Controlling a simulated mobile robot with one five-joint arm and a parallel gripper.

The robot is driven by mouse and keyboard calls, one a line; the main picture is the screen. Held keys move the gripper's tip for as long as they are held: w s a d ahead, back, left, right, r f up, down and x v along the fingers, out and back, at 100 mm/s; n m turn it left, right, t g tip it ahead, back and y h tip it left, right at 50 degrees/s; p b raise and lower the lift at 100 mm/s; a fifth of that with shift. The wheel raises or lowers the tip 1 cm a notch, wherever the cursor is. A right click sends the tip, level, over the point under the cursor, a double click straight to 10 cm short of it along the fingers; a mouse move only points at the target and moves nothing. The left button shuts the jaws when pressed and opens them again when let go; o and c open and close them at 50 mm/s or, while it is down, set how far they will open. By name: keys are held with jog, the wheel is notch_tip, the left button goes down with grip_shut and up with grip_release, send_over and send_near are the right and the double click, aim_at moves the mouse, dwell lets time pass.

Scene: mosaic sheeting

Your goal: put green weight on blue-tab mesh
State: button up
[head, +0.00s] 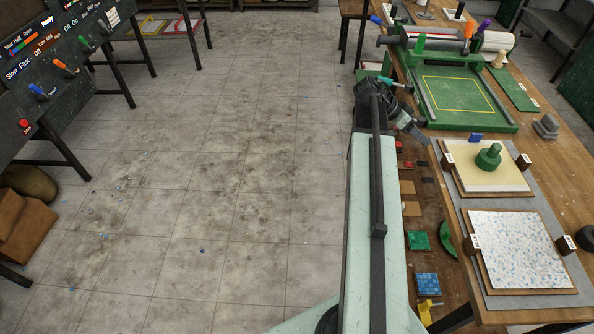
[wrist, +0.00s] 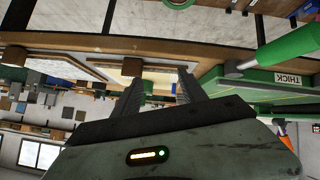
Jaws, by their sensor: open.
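The green weight (head: 488,157), a squat round base with a knob on top, stands upright on a cream sheet (head: 465,182) in the head view. A blue tab (head: 475,138) shows at the far edge of that sheet's wooden board, so this looks like the blue-tab mesh. My gripper (head: 415,130) is left of the board and apart from the weight. In the wrist view my gripper (wrist: 160,76) has its two dark fingers spread with nothing held between them. I cannot make out the weight for certain in the wrist view.
A speckled mosaic sheet (head: 515,245) lies on a board nearer on the table. Dark blocks (head: 447,160) stand at the boards' edges. A green press bed (head: 455,95) lies beyond, and a grey weight (head: 546,127) stands to the right. Tile samples (head: 428,285) sit on a lower shelf.

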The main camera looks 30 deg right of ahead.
jog(key=w+a+f+n+t+y, duration=0.15)
jog(key=w+a+n, duration=0.25)
jog(key=a, duration=0.6)
jog(key=w+a+f+n+t+y, duration=0.1)
jog(key=w+a+f+n+t, duration=0.2)
jog(key=a, duration=0.6)
jog(key=w+a+f+n+y, duration=0.25)
jog(key=w+a+n, duration=0.25)
jog(key=a, duration=0.5)
jog(key=a+f+n+t+y, duration=0.1)
jog(key=a+n, duration=0.7)
jog(key=a, duration=1.4)
jog(key=f+y, duration=0.1)
jog(key=y, duration=0.1)
jog(key=shift+a+n+y, duration=0.25)
jog(key=shift+n+y, duration=0.05)
jog(key=shift+y, duration=0.1)
